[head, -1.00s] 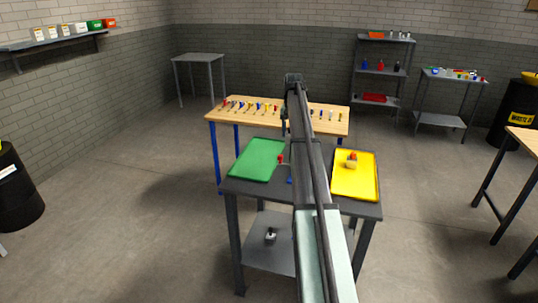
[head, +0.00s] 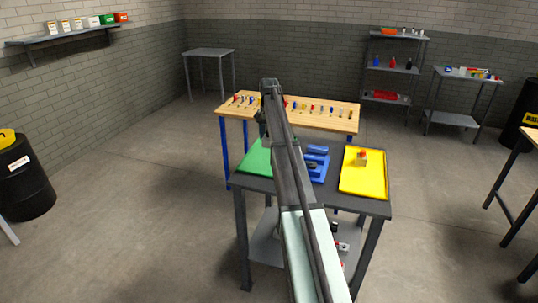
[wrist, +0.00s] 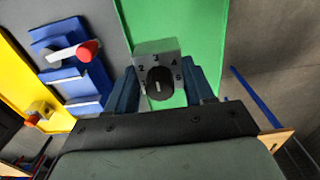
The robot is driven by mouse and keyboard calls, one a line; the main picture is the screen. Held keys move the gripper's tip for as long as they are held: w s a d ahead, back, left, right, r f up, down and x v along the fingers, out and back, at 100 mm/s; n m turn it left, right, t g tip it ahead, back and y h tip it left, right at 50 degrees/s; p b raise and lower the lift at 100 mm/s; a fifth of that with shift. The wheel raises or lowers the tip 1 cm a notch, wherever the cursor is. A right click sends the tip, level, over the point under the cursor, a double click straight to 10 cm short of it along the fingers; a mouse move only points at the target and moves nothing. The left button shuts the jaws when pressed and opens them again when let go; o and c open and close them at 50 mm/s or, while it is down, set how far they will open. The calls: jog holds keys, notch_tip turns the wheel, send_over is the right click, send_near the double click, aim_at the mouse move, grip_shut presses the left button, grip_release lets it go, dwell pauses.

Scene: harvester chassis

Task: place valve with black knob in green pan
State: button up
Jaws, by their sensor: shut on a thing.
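My gripper (wrist: 163,84) is shut on the valve with black knob (wrist: 157,55), a grey block with numbers around a round black knob. In the wrist view the held valve appears in front of the green pan (wrist: 196,22). I cannot tell its height above the pan. In the head view the green pan (head: 257,158) lies on the left of the dark table, partly hidden by my arm. The valve cannot be made out there.
A blue fixture (wrist: 72,70) with a red-tipped grey lever (wrist: 86,50) stands beside the green pan. A yellow tray (head: 363,176) holds a small tan block with a red top (head: 361,158). A wooden table (head: 330,114) with several small parts stands behind.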

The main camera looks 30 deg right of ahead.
notch_tip(320, 180, down, 10)
jog(key=shift+r, duration=0.15)
dwell(0.4)
jog(key=shift+f, duration=0.2)
jog(key=o, duration=1.4)
jog(key=shift+r, duration=0.15)
notch_tip(320, 180, up, 12)
jog(key=shift+r, duration=0.1)
